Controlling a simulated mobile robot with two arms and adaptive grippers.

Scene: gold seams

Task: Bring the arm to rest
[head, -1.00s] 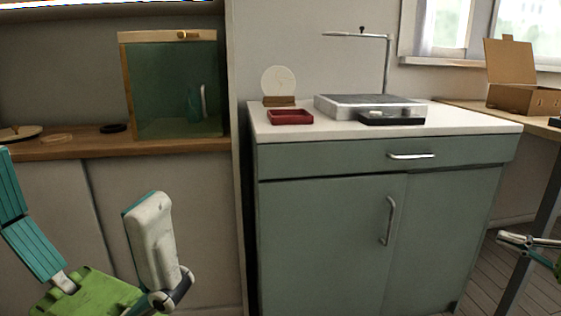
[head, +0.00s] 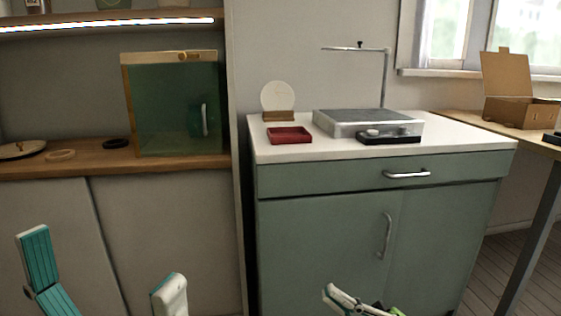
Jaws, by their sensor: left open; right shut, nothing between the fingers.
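My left gripper (head: 102,258) is at the lower left of the head view, in front of the pale cupboard doors. Its two teal-and-white fingers stand wide apart with nothing between them. Its base is below the frame edge. My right gripper (head: 330,291) is at the bottom, right of centre, in front of the green cabinet's door. Its pale fingers are together and hold nothing. Most of the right arm is below the frame. Neither gripper touches anything that I can see.
The green cabinet (head: 330,240) bears a red tray (head: 290,135), a round disc on a stand (head: 277,97) and a grey box-like device (head: 345,125). A glass case (head: 170,110) stands on the wooden shelf left. An open cardboard box (head: 508,110) is at right. Floor shows lower right.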

